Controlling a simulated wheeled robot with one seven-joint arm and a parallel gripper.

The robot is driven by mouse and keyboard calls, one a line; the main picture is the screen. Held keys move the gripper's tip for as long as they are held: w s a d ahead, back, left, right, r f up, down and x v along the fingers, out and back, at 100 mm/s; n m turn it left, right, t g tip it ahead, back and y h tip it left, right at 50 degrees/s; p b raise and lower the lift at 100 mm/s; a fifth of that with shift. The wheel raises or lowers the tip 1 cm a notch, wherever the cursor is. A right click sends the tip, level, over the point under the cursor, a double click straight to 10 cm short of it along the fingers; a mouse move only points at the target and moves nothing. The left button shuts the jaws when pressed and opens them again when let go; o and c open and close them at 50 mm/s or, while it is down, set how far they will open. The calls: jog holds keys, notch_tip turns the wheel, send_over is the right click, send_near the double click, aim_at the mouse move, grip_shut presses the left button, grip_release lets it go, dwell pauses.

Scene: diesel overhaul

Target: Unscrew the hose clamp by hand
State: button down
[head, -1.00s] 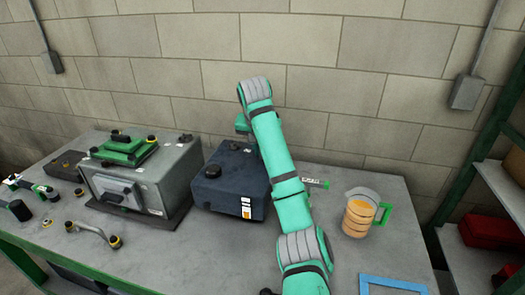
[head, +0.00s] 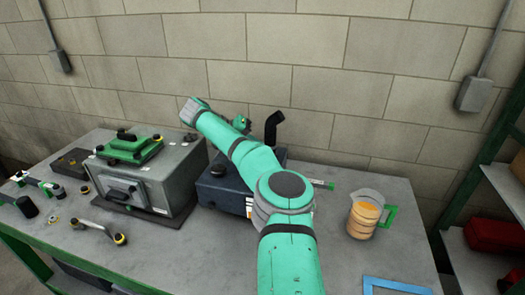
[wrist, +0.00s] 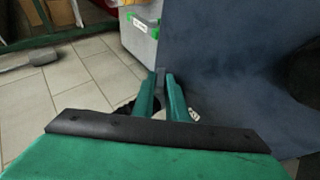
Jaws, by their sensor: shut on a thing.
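A black bent hose (head: 272,128) stands upright at the back of the dark blue tank (head: 213,190). In the head view my arm crosses in front of the tank, and only a bit of my green gripper shows behind it, left of the hose. In the wrist view my gripper (wrist: 160,82) has its two green fingers close together on a small grey piece (wrist: 160,75), which looks like part of the hose clamp. The rest of the clamp is hidden. The tank's blue face (wrist: 225,60) fills the right side of the wrist view, close beside the fingers.
A grey metal box (head: 165,178) with a green top stands left of the tank. A jug of amber liquid (head: 364,218) and a blue frame (head: 395,285) are on the right of the bench (head: 345,265). The wall is close behind.

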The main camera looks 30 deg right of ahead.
jog(key=shift+w+f+n+g+h, duration=0.15)
jog(key=shift+n+g+h, duration=0.1)
jog(key=shift+g+h, duration=0.45)
jog(key=shift+f+n+g+h, duration=0.15)
jog(key=shift+n+g+h, duration=0.1)
jog(key=shift+g+h, duration=0.4)
jog(key=shift+h, duration=0.25)
jog(key=c, duration=2)
grip_release()
jog(key=shift+c, duration=0.2)
jog(key=shift+a, duration=0.1)
